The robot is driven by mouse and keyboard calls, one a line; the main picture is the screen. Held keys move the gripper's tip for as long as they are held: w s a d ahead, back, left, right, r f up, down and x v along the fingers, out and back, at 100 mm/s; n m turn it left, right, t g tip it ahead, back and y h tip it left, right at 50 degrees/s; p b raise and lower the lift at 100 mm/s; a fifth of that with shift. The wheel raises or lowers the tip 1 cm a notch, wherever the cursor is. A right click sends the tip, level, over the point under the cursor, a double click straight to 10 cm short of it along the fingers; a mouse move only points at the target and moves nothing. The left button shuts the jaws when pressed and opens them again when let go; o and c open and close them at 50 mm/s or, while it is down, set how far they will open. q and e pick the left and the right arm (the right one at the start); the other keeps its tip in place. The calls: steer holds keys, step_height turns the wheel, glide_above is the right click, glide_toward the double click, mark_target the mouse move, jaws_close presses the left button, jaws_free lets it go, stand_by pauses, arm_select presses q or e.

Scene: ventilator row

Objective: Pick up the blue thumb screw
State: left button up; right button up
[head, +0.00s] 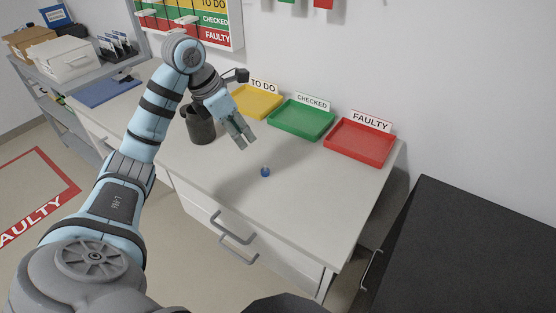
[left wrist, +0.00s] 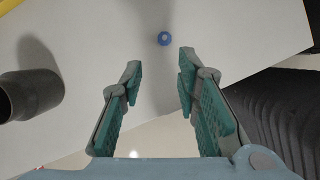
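The small blue thumb screw (head: 265,172) stands on the grey-white worktop (head: 225,187), toward its front edge. In the left wrist view the screw (left wrist: 164,39) lies beyond the fingertips, roughly centred between them. My left gripper (head: 246,143) is above the worktop, up and left of the screw in the head view, and does not touch it. In the left wrist view its two fingers (left wrist: 157,72) are spread apart with nothing between them. My right gripper does not show in either view.
A dark grey cup (head: 200,125) stands left of the left gripper. Yellow (head: 257,103), green (head: 301,120) and red (head: 360,142) trays line the back of the worktop. A black surface (head: 460,250) is at the right. The worktop around the screw is clear.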

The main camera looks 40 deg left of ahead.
arm_select(q)
steer(key=b, duration=0.2)
glide_toward(263, 171)
steer(key=shift+w+f, duration=0.6)
steer(key=shift+f, duration=0.1)
steer(key=x, duration=0.2)
steer(key=b+x, duration=0.1)
steer(key=x, duration=0.3)
steer(key=shift+w+d, duration=0.15)
steer(key=shift+d, duration=0.2)
steer(key=shift+r, duration=0.15)
steer(key=c, duration=0.5)
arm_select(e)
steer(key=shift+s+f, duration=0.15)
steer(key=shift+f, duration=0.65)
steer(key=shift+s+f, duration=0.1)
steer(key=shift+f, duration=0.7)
